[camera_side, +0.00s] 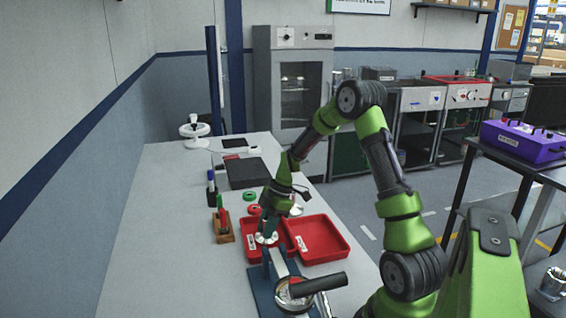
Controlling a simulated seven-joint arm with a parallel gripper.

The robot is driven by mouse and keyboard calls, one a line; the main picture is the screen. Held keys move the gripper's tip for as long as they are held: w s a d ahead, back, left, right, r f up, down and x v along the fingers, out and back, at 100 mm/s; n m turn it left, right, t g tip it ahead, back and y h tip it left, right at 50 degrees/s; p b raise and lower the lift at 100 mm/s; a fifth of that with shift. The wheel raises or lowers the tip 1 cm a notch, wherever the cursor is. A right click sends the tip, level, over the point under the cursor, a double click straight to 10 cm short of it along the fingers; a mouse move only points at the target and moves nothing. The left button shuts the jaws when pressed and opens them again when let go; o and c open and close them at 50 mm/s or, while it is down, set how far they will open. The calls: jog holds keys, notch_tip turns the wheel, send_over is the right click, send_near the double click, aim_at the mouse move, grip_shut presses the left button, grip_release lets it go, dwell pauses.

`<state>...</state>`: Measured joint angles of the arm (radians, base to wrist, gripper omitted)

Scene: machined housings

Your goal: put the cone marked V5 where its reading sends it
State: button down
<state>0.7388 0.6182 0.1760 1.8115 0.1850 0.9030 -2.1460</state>
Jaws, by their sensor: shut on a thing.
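My gripper (267,230) points down above the left red tray (250,247) in the picture. It is shut on a small pale, metallic-looking piece (266,239), mostly hidden by the fingers; I cannot read a V5 mark on it. Whether the piece touches the tray, I cannot tell. The right red tray (322,241) is beside it, looks empty and has a white label. A dial gauge (293,291) on a blue stand (262,290) is in front of the trays; its reading is too small to tell.
A green ring (249,196) and a red ring (254,210) lie behind the trays. A wooden block (223,230) holding pens and dark-capped bottles or markers (211,190) stand to the left. A dark mat (247,173) lies further back. The table's left side is clear.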

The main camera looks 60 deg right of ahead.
jog(key=c, duration=0.9)
grip_release()
jog(key=shift+f, duration=0.1)
jog(key=v, duration=1.1)
jog(key=a+r+m+h, duration=0.2)
jog(key=a+r+m, duration=0.1)
jog(key=a+r, duration=0.45)
jog(key=s+a+r+m+t, duration=0.1)
jog(key=s+a+m, duration=0.3)
jog(key=a, duration=0.1)
jog(key=s+a+r+m+t, duration=0.2)
jog(key=s+a+m, duration=0.2)
jog(key=s+a, duration=0.1)
jog(key=s+a+r+m+t, duration=0.1)
jog(key=s+a+m, duration=0.3)
jog(key=a, duration=0.3)
jog(key=shift+s+r+t, duration=0.2)
jog(key=shift+r+t, duration=0.1)
